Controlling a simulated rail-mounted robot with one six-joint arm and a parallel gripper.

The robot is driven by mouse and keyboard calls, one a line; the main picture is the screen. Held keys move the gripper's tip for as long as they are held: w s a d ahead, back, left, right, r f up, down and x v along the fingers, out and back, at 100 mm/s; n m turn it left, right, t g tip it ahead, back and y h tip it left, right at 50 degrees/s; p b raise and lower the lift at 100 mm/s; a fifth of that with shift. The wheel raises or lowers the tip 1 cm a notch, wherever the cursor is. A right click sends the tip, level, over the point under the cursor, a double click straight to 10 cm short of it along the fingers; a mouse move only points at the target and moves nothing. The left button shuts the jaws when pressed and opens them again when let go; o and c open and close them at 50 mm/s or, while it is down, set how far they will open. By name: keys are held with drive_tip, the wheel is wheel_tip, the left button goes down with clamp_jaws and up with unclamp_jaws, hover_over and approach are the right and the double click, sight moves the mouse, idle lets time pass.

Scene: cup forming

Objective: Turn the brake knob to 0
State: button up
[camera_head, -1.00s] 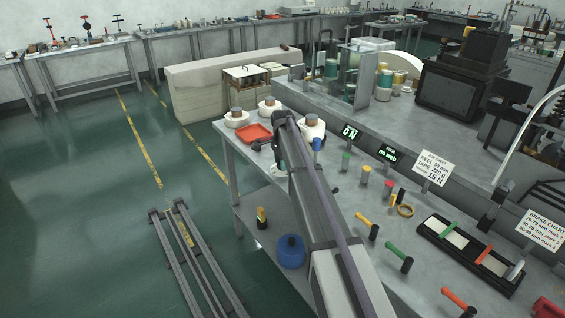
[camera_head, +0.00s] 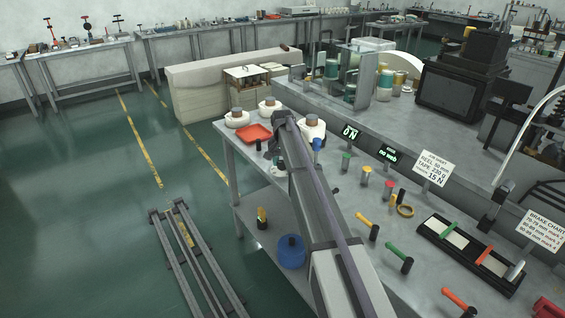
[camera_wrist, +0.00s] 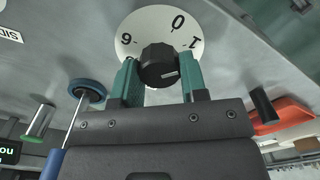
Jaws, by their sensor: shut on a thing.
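The brake knob (camera_wrist: 158,66) is a black ribbed knob with a short white mark on its face, in front of a white round dial (camera_wrist: 150,22) in the wrist view. The dial shows a 0 at the top, a 1 at the right and a 6 or 9 at the left. The white mark is on the right part of the knob face and does not point at the 0. My gripper (camera_wrist: 158,72) has its teal fingers on both sides of the knob, shut on it.
In the head view an orange tray (camera_head: 254,133) and white rolls (camera_head: 237,119) are near the bench's far left end. A display reading 0 N (camera_head: 349,132) and a brake chart sign (camera_head: 541,231) stand on the bench. Several coloured handles are to the right.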

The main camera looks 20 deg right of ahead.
sight(282, 162)
drive_tip(key=n, duration=0.4)
drive_tip(key=shift+n, duration=0.3)
drive_tip(key=shift+a+n, duration=0.1)
drive_tip(key=shift+n, duration=1.8)
drive_tip(key=o, duration=0.9)
wheel_tip(282, 162, up, 11)
drive_tip(key=p, duration=1)
drive_tip(key=shift+f+p, duration=0.1)
drive_tip(key=shift+p, duration=0.3)
